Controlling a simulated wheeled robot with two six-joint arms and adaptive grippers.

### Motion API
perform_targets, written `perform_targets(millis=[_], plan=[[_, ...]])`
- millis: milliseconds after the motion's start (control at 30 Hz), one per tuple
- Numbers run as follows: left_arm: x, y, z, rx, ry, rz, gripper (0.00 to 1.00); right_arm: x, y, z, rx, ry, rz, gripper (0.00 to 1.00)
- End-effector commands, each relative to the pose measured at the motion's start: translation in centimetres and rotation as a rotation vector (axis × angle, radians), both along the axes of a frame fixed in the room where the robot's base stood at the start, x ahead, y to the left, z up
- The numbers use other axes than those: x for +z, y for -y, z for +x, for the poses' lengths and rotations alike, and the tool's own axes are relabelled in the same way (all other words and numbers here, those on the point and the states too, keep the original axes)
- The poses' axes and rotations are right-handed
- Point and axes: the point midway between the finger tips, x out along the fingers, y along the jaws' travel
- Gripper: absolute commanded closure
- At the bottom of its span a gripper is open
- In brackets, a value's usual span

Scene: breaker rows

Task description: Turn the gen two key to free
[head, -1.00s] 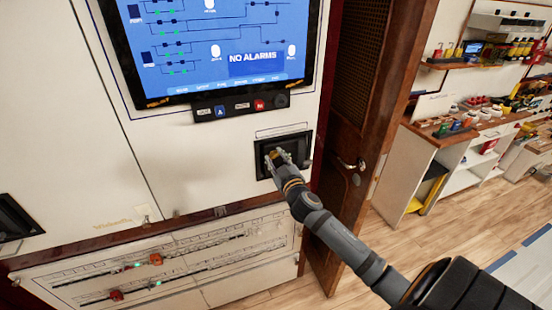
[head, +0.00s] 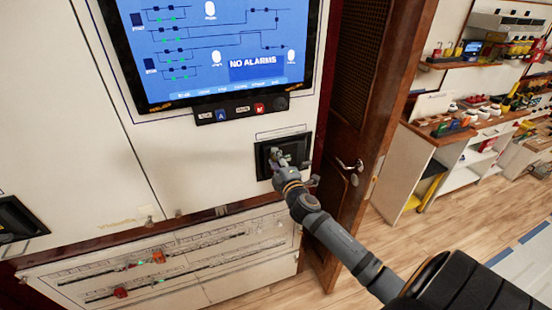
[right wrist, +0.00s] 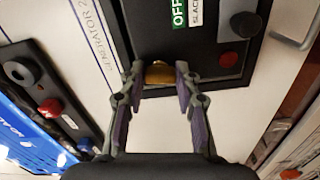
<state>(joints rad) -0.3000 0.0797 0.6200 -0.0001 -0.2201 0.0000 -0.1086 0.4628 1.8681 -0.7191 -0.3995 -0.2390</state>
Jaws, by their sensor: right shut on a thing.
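The generator 2 panel is a black recessed plate (head: 262,158) on the white cabinet front, below and right of the screen. It also shows in the right wrist view (right wrist: 190,40), beside printed "GENERATOR 2" lettering. The gen two key (right wrist: 158,72) is a brass-coloured knob near the plate's edge. My right gripper (right wrist: 158,84) has its two fingers on either side of this knob and is shut on it. In the head view my right gripper (head: 279,160) covers most of the key. I cannot tell which position the key points to. My left gripper is not in view.
The screen (head: 215,50) reads "NO ALARMS". A wooden door (head: 355,130) stands close on the right.

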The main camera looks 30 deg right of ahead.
Motion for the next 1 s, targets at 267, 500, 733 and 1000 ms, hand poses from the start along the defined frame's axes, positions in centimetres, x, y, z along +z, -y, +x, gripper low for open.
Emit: perform_targets(millis=[267, 500, 733, 1000], plan=[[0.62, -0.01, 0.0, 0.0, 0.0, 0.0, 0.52, 0.02, -0.01, -0.01, 0.0, -0.032, -0.13, 1.0], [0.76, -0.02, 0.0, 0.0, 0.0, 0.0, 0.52, -0.02, -0.01, -0.01, 0.0, -0.044, -0.179, 1.0], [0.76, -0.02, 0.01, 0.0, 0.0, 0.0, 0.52, -0.05, -0.01, -0.01, 0.0, -0.046, -0.187, 1.0], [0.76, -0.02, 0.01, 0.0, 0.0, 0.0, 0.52, -0.06, 0.0, -0.01, 0.0, -0.046, -0.187, 0.62]])
